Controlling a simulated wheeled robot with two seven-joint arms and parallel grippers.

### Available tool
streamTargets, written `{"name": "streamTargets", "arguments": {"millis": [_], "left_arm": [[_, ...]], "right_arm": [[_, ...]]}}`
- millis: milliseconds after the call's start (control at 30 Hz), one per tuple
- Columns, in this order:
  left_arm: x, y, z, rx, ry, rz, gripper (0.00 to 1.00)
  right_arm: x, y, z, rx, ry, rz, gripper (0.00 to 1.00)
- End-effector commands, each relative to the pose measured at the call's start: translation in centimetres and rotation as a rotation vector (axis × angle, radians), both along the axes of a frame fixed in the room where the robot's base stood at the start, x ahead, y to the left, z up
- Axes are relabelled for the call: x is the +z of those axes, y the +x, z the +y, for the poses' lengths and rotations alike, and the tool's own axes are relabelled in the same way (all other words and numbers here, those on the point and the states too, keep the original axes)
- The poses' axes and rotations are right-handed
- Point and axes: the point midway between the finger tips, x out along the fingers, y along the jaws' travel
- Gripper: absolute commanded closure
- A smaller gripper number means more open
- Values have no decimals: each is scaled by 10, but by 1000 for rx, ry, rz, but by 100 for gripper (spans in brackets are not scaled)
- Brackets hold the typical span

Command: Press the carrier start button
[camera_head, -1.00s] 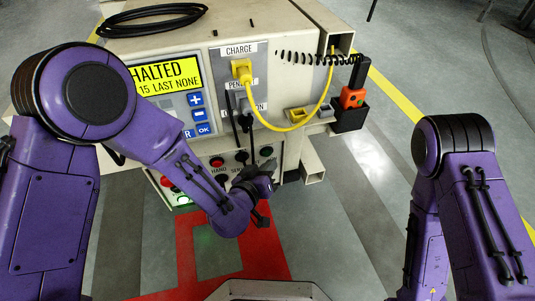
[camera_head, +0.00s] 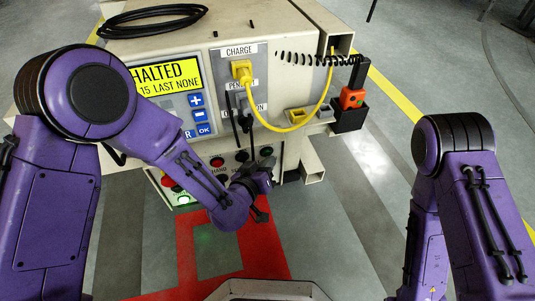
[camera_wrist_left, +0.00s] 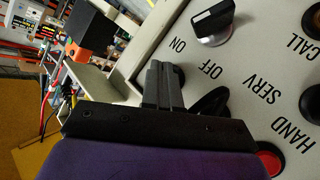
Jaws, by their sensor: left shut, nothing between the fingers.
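The carrier's control panel is on the front of a beige cabinet (camera_head: 215,45). I cannot tell which control is the start button; no start label is readable. My left gripper (camera_head: 262,171) is just in front of this row and hides part of it. In the left wrist view its fingers (camera_wrist_left: 162,80) are shut and empty, close to the panel beside a rotary switch (camera_wrist_left: 212,22) marked ON and OFF. My right gripper is out of view.
The yellow screen (camera_head: 165,76) reads HALTED. Red (camera_head: 167,181) and green-lit (camera_head: 183,199) controls sit lower left. The floor to the right is clear.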

Motion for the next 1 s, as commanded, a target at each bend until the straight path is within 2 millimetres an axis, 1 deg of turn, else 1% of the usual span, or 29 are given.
{"name": "streamTargets", "arguments": {"millis": [633,1000], "left_arm": [[0,6,2,1,0,0,100],[0,-11,-4,-1,1,0,100]], "right_arm": [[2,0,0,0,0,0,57],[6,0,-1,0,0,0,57]]}}
